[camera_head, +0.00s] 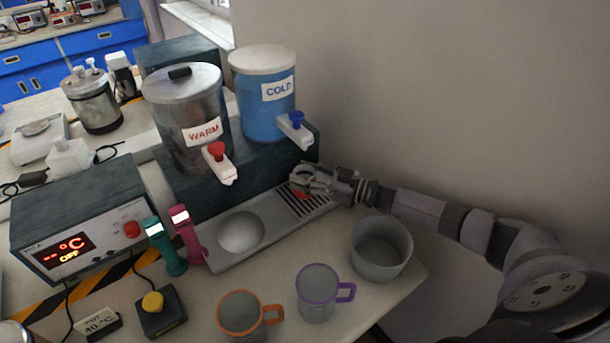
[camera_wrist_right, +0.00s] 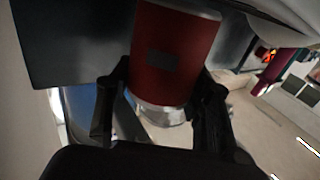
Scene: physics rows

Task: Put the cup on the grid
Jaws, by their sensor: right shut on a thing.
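A red cup (camera_wrist_right: 172,45) with a pale metallic band sits between the two black fingers of my right gripper (camera_wrist_right: 163,80) in the wrist view. In the head view the right gripper (camera_head: 316,181) covers most of the cup, and only a bit of red shows. My right gripper is shut on the cup at the slotted grid (camera_head: 316,206), at the right end of the grey drip tray below the cold tap. I cannot tell whether the cup's base touches the grid. My left gripper is not in view.
The warm urn (camera_head: 183,115) and blue cold tank (camera_head: 262,85) stand behind the tray, with their taps (camera_head: 222,165) sticking out. A grey pot (camera_head: 381,250), a purple mug (camera_head: 317,293) and an orange mug (camera_head: 241,314) stand in front. The wall is close behind my right arm.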

